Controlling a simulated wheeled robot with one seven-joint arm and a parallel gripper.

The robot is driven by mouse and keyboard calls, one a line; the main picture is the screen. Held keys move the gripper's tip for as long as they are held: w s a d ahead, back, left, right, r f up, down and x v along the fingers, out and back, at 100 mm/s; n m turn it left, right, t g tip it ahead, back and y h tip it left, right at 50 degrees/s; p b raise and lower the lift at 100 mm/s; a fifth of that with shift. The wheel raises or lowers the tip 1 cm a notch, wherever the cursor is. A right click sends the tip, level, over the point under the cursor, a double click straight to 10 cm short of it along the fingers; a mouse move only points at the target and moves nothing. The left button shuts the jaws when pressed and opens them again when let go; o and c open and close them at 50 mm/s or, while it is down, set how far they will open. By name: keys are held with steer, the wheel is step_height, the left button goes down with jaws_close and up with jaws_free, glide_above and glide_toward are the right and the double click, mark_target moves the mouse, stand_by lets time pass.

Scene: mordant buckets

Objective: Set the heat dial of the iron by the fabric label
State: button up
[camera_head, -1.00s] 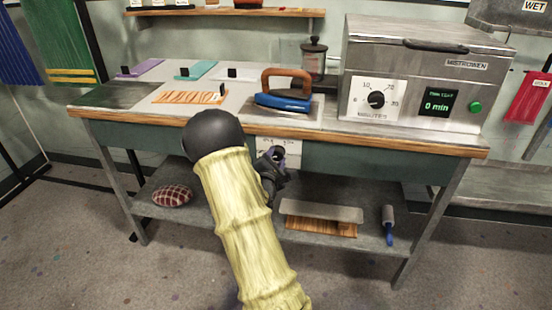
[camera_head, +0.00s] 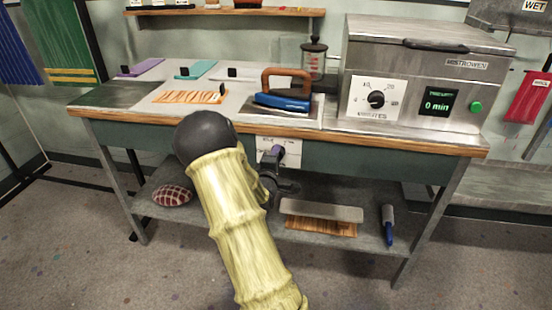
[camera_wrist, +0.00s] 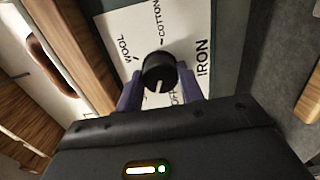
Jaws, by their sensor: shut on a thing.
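The heat dial (camera_wrist: 160,72) is a black round knob with a white pointer line, on a white panel reading IRON, WOOL, COTTON and a partly covered OFF. My gripper (camera_wrist: 160,85) is shut on the knob, one purple finger on each side. The pointer points toward the gripper, away from COTTON; any mark there is hidden. In the head view the panel (camera_head: 268,142) is on the bench front, with my gripper (camera_head: 279,155) at it and the knob hidden. The blue iron (camera_head: 285,102) with a brown handle rests above on the bench.
Purple (camera_head: 140,68), teal (camera_head: 197,69) and white (camera_head: 245,74) pieces with black tags lie at the back of the bench (camera_head: 130,117). A steel machine (camera_head: 420,70) stands at right. The lower shelf (camera_head: 365,222) holds a checked cushion (camera_head: 172,195) and a brush.

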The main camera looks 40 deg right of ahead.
steer(key=m+b, duration=0.3)
steer(key=m, duration=0.3)
steer(key=m+b, duration=0.4)
steer(key=m, duration=0.2)
steer(key=m+t+b, duration=0.1)
steer(key=m+b, duration=0.3)
steer(key=m, duration=0.2)
steer(key=shift+s+f+m+y, duration=0.1)
steer(key=shift+f+m+y, duration=0.15)
steer(key=shift+m+y, duration=0.15)
steer(key=o, duration=1)
steer(key=shift+r, duration=0.1)
